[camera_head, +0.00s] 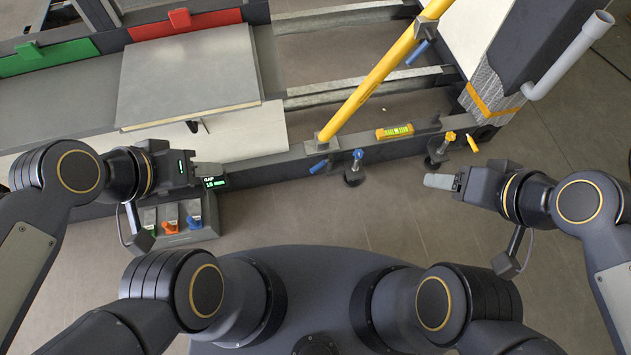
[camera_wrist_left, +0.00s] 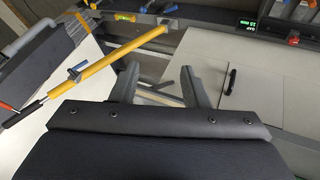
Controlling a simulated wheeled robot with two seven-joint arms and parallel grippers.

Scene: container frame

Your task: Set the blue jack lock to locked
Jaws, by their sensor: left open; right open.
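A jack with a blue knob (camera_head: 357,154) stands upright on a dark round foot at the frame's front beam. A small box (camera_head: 180,238) with a lit GAP display carries several levers, one of them a blue lever (camera_head: 194,222). I cannot tell which blue part is the lock or read its setting. My left gripper (camera_head: 208,170) is open and empty above the box's back edge; its spread fingers also show in the left wrist view (camera_wrist_left: 160,84). My right gripper (camera_head: 438,181) is open and empty, right of the blue-knobbed jack, near a yellow-knobbed jack (camera_head: 440,146).
A yellow strut (camera_head: 385,72) with blue-handled clamps slants up from the front beam. A spirit level (camera_head: 394,131) lies on the beam. A grey panel (camera_head: 188,72) lies at the left behind my left gripper. The floor between my grippers is clear.

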